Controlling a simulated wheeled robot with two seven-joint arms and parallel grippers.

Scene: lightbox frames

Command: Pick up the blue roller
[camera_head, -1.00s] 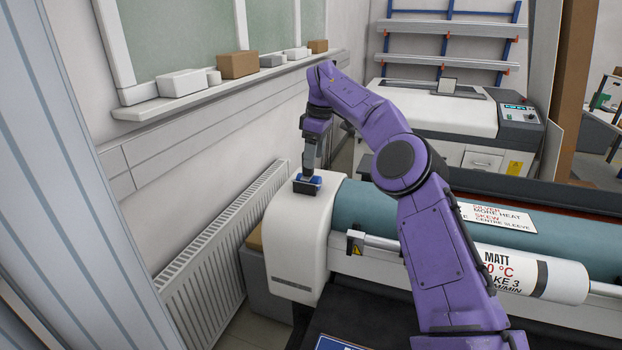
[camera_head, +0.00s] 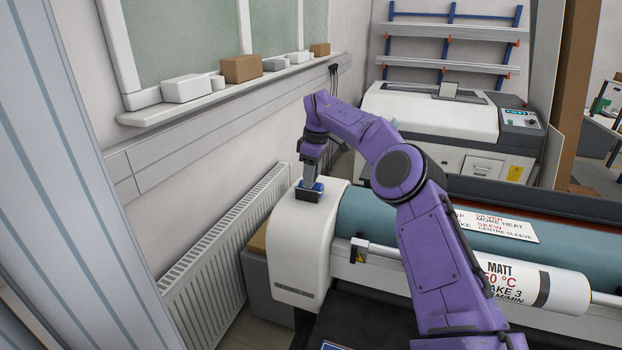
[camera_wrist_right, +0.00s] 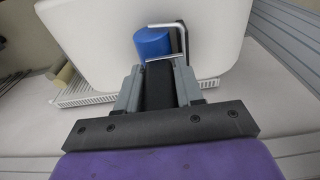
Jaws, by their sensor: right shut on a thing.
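The blue roller (camera_wrist_right: 152,42) is a short blue cylinder with a bent metal wire frame and a black handle, seen in the right wrist view. My right gripper (camera_wrist_right: 158,88) is shut on the black handle, with one grey finger on each side. In the head view the blue roller (camera_head: 319,186) shows as a small blue patch beside my right gripper (camera_head: 309,193), over the white end housing (camera_head: 302,238) of the laminator. I cannot tell whether the roller touches the housing. My left gripper is not in view.
The laminator's teal roll (camera_head: 365,218) and a white labelled roll (camera_head: 540,283) lie right of the housing. A radiator (camera_head: 225,255) and wall stand to the left. A ledge (camera_head: 190,108) holds several small boxes. Another white machine (camera_head: 450,125) stands behind.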

